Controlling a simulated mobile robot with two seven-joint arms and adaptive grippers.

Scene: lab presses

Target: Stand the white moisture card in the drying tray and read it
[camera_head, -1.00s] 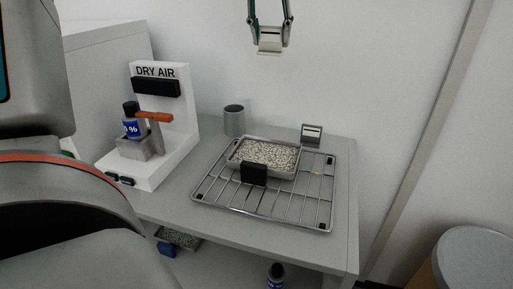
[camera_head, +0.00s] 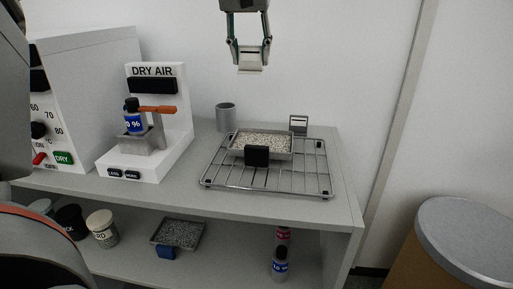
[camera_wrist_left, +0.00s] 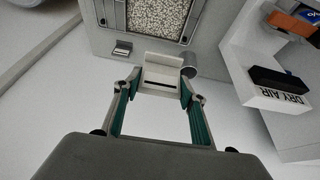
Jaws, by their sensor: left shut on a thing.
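My left gripper (camera_head: 251,64) is at the top of the head view, shut on the small white moisture card (camera_head: 250,59). The card hangs in the air in front of the wall, apart from everything on the table. In the left wrist view the card (camera_wrist_left: 164,75) sits between the fingertips, with a dark slot-like mark across it. The drying tray (camera_head: 238,150), a shallow metal tray full of pale granules with a black grip, lies on a wire rack (camera_head: 312,178). The tray also shows at the top of the wrist view (camera_wrist_left: 189,25). My right gripper is not in view.
A white DRY AIR stand (camera_head: 178,130) holds a bottle, left of the rack. A dark granule tray (camera_head: 178,234) and bottles are on the lower shelf. A drum (camera_head: 470,230) stands right.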

